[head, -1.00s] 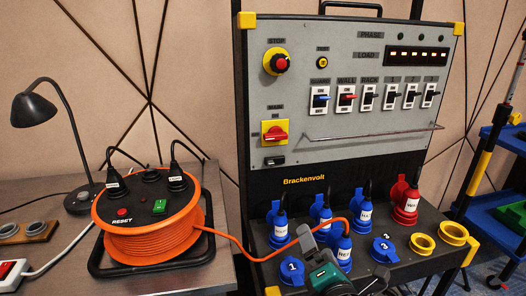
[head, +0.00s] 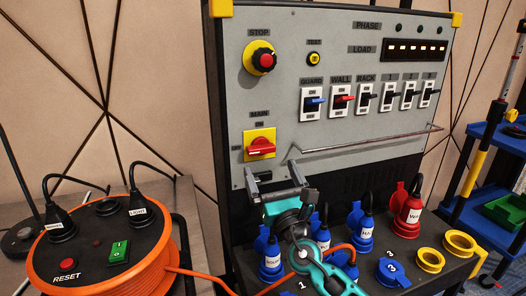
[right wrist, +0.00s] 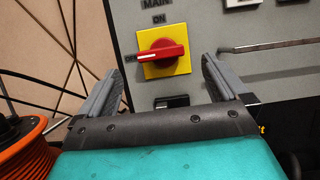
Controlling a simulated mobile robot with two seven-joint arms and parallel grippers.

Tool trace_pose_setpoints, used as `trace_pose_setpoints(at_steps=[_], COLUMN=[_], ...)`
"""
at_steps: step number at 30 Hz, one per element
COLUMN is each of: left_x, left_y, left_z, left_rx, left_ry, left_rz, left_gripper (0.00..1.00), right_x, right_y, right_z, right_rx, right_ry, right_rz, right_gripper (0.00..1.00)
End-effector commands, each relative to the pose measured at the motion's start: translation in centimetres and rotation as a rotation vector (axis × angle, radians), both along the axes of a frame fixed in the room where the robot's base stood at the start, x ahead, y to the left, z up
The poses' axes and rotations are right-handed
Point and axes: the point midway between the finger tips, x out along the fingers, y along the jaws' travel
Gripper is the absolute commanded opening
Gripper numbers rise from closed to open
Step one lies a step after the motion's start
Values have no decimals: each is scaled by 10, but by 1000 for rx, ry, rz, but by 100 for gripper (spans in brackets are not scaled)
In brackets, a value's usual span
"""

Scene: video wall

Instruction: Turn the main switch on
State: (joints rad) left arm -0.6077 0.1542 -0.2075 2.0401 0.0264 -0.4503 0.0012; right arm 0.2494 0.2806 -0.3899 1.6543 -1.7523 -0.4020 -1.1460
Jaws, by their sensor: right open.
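The main switch (head: 261,146) is a red rotary handle on a yellow square plate, low on the left of the grey panel. Its handle lies roughly horizontal, and its white mark points left to OFF in the right wrist view (right wrist: 161,54); ON is printed above. My right gripper (head: 272,178) is open and empty, just below the switch in the head view. In the right wrist view its two fingers (right wrist: 158,88) stand apart with the switch showing between and beyond them. I see no contact with the handle. My left gripper is not in view.
A red stop button (head: 261,59) sits above, and a row of switches (head: 370,98) to the right. A metal bar (head: 365,141) runs across the panel's lower part. Blue and red plugs (head: 407,214) stand on the shelf below. An orange cable reel (head: 113,257) is at left.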

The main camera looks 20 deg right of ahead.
Motion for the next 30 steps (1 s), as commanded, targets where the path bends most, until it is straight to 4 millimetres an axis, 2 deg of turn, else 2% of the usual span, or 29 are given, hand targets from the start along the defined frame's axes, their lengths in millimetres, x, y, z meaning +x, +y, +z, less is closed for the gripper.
trace_pose_setpoints(at_steps=[3, 9, 15, 23, 30], left_x=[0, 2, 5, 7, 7], left_y=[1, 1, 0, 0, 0], left_z=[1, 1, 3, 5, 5], left_rx=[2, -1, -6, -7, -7], left_ry=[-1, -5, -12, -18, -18], left_rz=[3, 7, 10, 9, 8], left_gripper=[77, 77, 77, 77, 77], right_x=[24, 50, 60, 61, 60], right_y=[1, 2, 2, 2, 2], right_z=[11, 20, 24, 24, 24], right_rx=[2, 2, 1, 2, 2], right_ry=[-2, -1, 1, 1, 1], right_rz=[-1, 0, 0, 1, 1], right_gripper=[100, 100, 100, 100, 78])
